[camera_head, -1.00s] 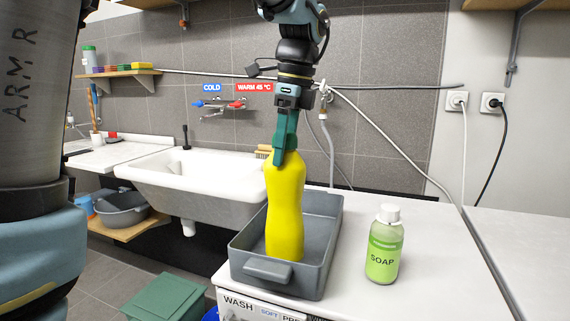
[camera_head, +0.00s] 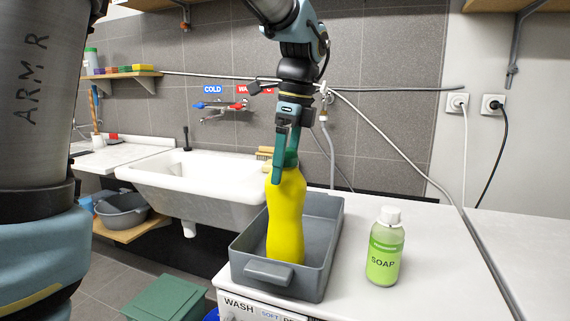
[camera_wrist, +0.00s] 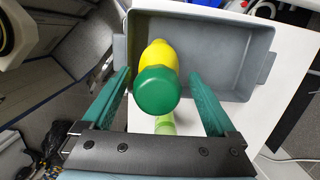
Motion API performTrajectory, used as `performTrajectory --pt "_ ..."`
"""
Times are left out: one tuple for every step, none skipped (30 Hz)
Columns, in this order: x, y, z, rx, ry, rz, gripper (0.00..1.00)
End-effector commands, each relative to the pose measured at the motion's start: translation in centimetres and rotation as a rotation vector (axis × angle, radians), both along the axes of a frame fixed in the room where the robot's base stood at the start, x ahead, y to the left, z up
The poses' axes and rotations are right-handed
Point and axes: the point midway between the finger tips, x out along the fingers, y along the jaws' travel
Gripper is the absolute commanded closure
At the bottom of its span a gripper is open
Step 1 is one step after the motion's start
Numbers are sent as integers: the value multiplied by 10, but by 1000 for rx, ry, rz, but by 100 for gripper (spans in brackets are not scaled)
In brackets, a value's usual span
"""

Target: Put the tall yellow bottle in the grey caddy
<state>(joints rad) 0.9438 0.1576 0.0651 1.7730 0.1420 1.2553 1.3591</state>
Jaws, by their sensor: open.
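The tall yellow bottle (camera_head: 286,215) with a green cap stands upright inside the grey caddy (camera_head: 318,262), towards its near end. In the wrist view the bottle's green cap (camera_wrist: 157,91) faces the camera, with the caddy (camera_wrist: 213,27) around and behind it. My gripper (camera_head: 284,170) is open at the bottle's cap, its fingers pointing down. In the wrist view my gripper (camera_wrist: 162,90) has one green finger on each side of the cap, with a visible gap on both sides. The bottle's base is hidden by the caddy wall.
A green soap bottle (camera_head: 385,247) stands on the white worktop (camera_head: 432,270), right of the caddy. A white sink (camera_head: 195,188) is to the left, with taps on the tiled wall behind.

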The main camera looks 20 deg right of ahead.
Motion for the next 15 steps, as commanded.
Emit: performTrajectory --pt "0 0 2 -1 -1 0 7" --pt "0 -1 5 -1 -1 0 7" --pt "0 -1 8 -1 -1 0 7" --pt "0 -2 12 -3 -2 0 7" --pt "-1 -3 16 -3 -2 0 7" --pt "-1 -4 23 -4 -3 0 7" --pt "-2 -4 29 -4 -3 0 7" --pt "-2 -5 35 -5 -4 0 7" --pt "-3 -6 44 -4 -3 -1 7" --pt "-3 -7 51 -5 -4 -1 7" --pt "-4 -8 57 -4 -3 -1 7" --pt "-5 -9 65 -4 -3 0 7" --pt "-5 -10 72 -5 -4 0 7" --pt "-6 -10 77 -3 -2 0 7" --pt "-6 -11 85 -4 -3 0 7"
